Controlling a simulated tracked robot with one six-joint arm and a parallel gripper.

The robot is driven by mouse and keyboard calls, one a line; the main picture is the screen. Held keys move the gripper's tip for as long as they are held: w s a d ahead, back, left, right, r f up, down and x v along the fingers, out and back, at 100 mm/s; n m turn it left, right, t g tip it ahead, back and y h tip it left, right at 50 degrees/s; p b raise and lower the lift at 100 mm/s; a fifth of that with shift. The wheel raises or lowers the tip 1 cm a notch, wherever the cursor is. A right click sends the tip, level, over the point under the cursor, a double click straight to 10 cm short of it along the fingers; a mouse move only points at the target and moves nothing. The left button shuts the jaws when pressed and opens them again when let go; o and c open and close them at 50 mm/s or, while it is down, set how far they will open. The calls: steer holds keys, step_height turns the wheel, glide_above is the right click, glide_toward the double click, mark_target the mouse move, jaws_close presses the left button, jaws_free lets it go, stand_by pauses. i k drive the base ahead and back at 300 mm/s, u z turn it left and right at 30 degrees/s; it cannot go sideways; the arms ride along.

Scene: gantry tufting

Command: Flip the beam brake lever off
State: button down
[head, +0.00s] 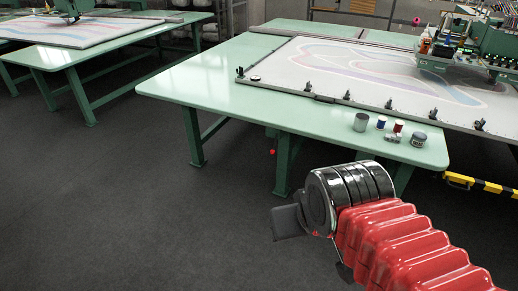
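A small red knob (272,152) shows below the front edge of the green table, beside a table leg. It may be the end of the beam brake lever; its shaft and position are too small to tell. My gripper (286,221) is at lower middle, at the end of my red bellows-covered arm. It appears as a dark block pointing left, lower in the picture than the red knob and apart from it. Its fingers cannot be told apart, so its opening is unclear. Nothing is visibly held.
The green table (215,88) carries a framed white cloth (300,62) with clamps. A grey can (361,122) and several small containers stand near its front right corner. A green leg (284,165) stands beside the knob. A yellow-black bar (470,182) is at right. Dark floor is clear at left.

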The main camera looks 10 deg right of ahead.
mark_target(273, 151)
steer(key=u, duration=0.4)
steer(key=i, duration=1.2)
steer(key=u, duration=0.05)
